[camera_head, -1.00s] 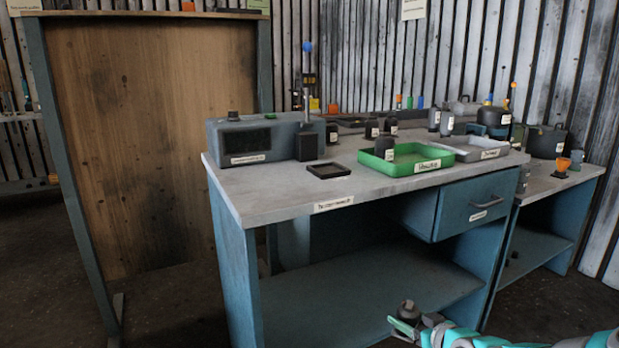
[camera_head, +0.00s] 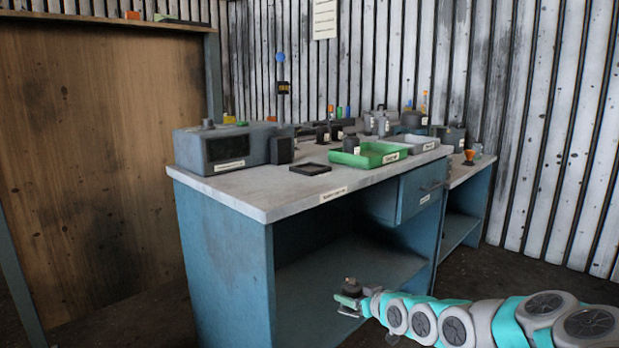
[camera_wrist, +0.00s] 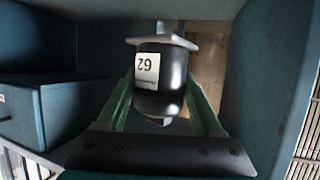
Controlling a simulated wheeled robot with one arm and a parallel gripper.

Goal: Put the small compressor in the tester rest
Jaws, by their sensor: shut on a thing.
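In the wrist view the compressor (camera_wrist: 162,85) has a white label reading 62 upside down and a pale square flange. My gripper (camera_head: 349,302) is shut on it, with a green finger on each side in the wrist view. It is in front of the bench, lower than the tabletop, before the open shelf space.
The bench top (camera_head: 250,195) also carries a green tray (camera_head: 370,160), a grey tray (camera_head: 420,144) and several dark cylinders. A blue drawer (camera_head: 422,192) is under its right side. A wooden panel (camera_head: 90,170) stands at the left. Floor at the right is clear.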

